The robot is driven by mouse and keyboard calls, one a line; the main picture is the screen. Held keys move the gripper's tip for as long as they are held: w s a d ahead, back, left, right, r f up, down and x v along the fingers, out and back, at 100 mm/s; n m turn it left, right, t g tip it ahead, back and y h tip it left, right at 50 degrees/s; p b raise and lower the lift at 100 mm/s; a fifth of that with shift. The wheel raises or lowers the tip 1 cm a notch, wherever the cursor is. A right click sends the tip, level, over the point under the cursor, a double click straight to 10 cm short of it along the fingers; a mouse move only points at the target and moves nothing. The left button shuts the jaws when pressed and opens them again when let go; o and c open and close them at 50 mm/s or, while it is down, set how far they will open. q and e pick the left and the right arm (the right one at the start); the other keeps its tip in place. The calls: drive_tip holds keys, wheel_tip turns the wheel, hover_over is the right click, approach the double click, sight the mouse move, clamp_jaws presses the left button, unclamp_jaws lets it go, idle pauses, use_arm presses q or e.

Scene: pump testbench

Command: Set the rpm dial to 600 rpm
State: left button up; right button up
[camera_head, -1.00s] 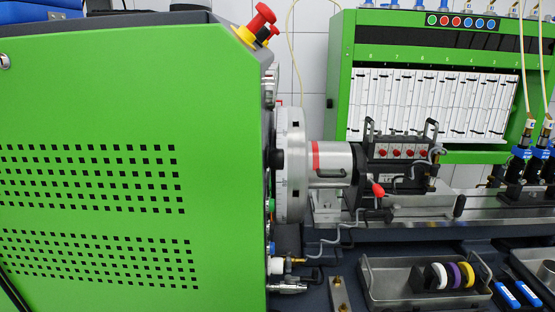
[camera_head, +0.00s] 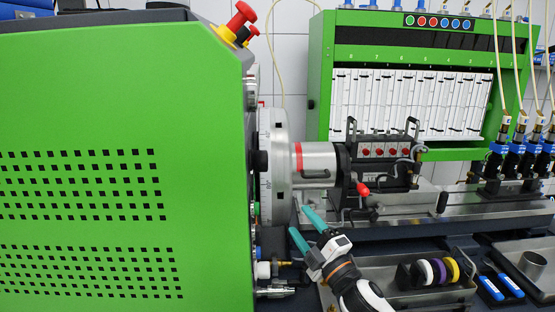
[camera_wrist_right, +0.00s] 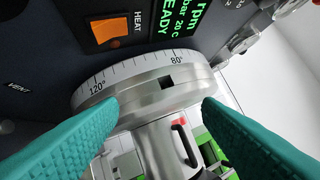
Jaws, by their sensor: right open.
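The rpm dial cannot be made out for certain. A black knob (camera_head: 258,160) sticks out of the panel side of the green cabinet, seen edge-on in the head view; its label does not show. In the right wrist view, a green-lit display (camera_wrist_right: 178,22) reads "rpm", "bar", "20 C" and "READY", upside down or slanted. My right gripper (camera_head: 303,225), with teal fingers, is open and empty below and right of the silver graduated disc (camera_head: 275,168). In the wrist view the disc (camera_wrist_right: 145,88), marked 80° and 120°, lies beyond the spread fingertips (camera_wrist_right: 160,108). My left gripper is out of view.
The green cabinet (camera_head: 80,100) fills the left, with a red emergency button (camera_head: 241,14) on top. A silver pump coupling (camera_head: 318,165) adjoins the disc. A tray (camera_head: 385,275) with coloured rings stands beyond my right arm. The wrist view shows an orange HEAT switch (camera_wrist_right: 106,31).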

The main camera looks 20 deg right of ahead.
sight(259, 161)
wheel_tip(259, 161, up, 14)
drive_tip(key=n+g+y, duration=1)
drive_tip(key=n+y, duration=0.4)
drive_tip(key=n, duration=0.8)
drive_tip(key=s+d+r+n+g+h, duration=0.25)
drive_tip(key=d+n+g, duration=0.25)
drive_tip(key=n+g, duration=0.3)
drive_tip(key=w+a+n+t+p, duration=0.1)
drive_tip(key=w+a+p, duration=0.1)
drive_tip(key=a, duration=0.9)
drive_tip(key=shift+a+r+p, duration=0.25)
drive_tip(key=shift+r+p, duration=0.15)
drive_tip(key=shift+p, duration=0.3)
drive_tip(key=shift+w+y, duration=0.1)
drive_tip(key=shift+y, duration=0.15)
drive_tip(key=c, duration=1)
